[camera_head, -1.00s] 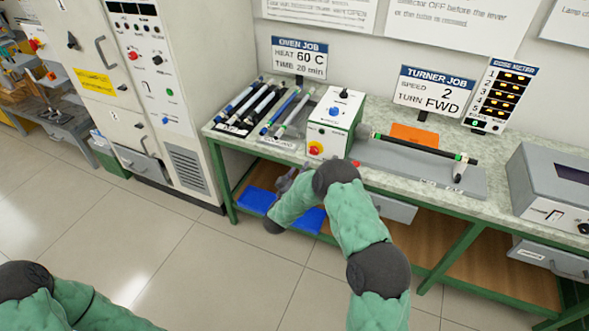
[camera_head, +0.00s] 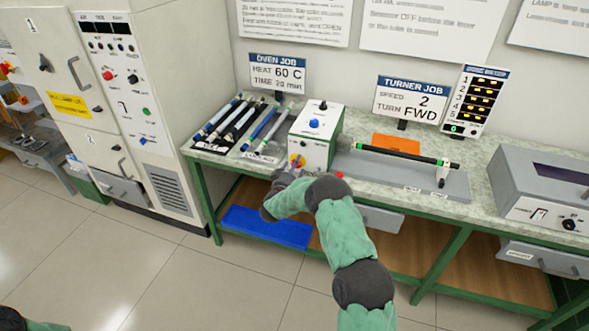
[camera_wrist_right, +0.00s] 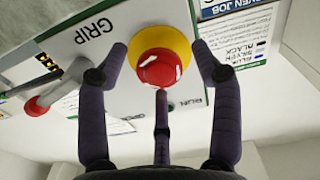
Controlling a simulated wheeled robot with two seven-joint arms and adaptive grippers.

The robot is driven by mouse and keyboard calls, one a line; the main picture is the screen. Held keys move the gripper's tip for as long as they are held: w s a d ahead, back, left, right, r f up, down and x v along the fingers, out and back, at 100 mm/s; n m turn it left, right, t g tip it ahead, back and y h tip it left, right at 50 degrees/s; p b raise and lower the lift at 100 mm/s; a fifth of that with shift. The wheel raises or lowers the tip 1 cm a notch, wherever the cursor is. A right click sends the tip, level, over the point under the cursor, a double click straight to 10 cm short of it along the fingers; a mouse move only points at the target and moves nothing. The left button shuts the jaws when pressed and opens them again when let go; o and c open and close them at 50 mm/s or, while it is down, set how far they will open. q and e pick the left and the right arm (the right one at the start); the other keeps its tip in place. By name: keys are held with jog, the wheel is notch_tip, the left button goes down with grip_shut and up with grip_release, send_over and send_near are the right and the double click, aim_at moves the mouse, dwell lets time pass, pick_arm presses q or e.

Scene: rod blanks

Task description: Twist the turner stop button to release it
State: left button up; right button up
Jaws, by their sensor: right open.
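The turner stop button (camera_head: 297,161) is a red mushroom head on a yellow collar, low on the front of the white and green turner box (camera_head: 314,150). In the right wrist view the button's red head (camera_wrist_right: 157,69) is centred between my fingers. My right gripper (camera_wrist_right: 160,58) is open, with fingers left, right and below the button and visible gaps around the red head. In the head view my right gripper (camera_head: 285,174) is right in front of the button and partly hides the box's lower front. My left gripper is out of view.
A black rod with green ends (camera_head: 405,156) lies along the turner bed (camera_head: 385,178). A red knob (camera_wrist_right: 37,106) is beside the box. Rods lie in trays (camera_head: 208,148) to the left. A grey device (camera_head: 550,190) stands at the right. A blue mat (camera_head: 265,228) lies below.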

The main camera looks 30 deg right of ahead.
jog(key=c, duration=1.1)
jog(key=shift+c, duration=0.2)
jog(key=shift+r+m+b, duration=0.2)
jog(key=shift+m+b, duration=2.1)
jog(key=shift+m, duration=1.6)
jog(key=shift+d, duration=0.1)
